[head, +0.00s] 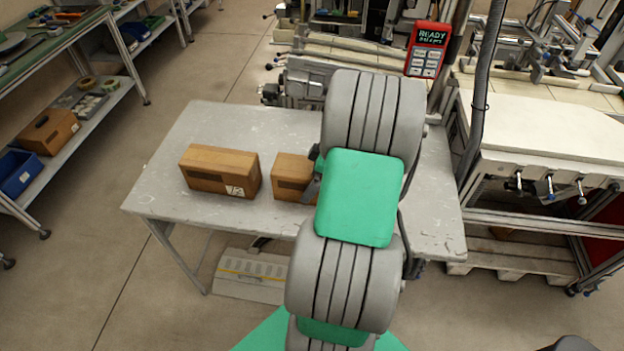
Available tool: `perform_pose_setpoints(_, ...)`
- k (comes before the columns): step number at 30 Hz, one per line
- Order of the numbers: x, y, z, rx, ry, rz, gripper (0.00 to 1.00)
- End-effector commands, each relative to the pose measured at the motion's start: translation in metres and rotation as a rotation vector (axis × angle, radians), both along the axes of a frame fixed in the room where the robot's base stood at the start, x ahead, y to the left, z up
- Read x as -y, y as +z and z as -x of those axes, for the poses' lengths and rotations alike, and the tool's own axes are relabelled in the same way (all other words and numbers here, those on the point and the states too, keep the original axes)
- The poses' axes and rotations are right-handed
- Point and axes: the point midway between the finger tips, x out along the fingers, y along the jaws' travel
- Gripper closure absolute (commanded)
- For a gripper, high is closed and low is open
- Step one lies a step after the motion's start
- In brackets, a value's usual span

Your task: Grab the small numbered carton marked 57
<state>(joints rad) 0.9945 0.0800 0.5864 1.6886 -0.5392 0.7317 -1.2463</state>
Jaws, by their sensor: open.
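Two brown cartons stand on the grey table. The larger carton (220,170) is at the left, with a white label low on its front right; the number is too small to read surely. The smaller carton (290,176) is to its right, and its right part is hidden behind my arm. A bit of white label shows at its lower right, but I cannot read a number. My gripper (313,178) is mostly hidden by my arm. Its dark parts show at the smaller carton's right side, and it is open. I cannot tell whether it touches the carton.
The grey table (165,190) is clear to the left of the cartons and in front of them. Machinery (305,80) stands behind it, with a red READY display (428,50). A white-topped bench (540,130) is at the right. A shelf (110,92) with bins is at the left.

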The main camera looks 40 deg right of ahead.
Motion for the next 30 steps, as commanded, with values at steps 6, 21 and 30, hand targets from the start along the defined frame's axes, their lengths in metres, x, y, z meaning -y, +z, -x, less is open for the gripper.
perform_pose_setpoints(6,0.0001,0.0001,0.0000,0.000,0.000,0.000,0.11)
perform_pose_setpoints(21,0.0002,0.0004,0.0001,0.000,0.000,0.000,0.52)
perform_pose_setpoints(30,0.0003,0.0005,0.0000,0.000,0.000,0.000,0.77)
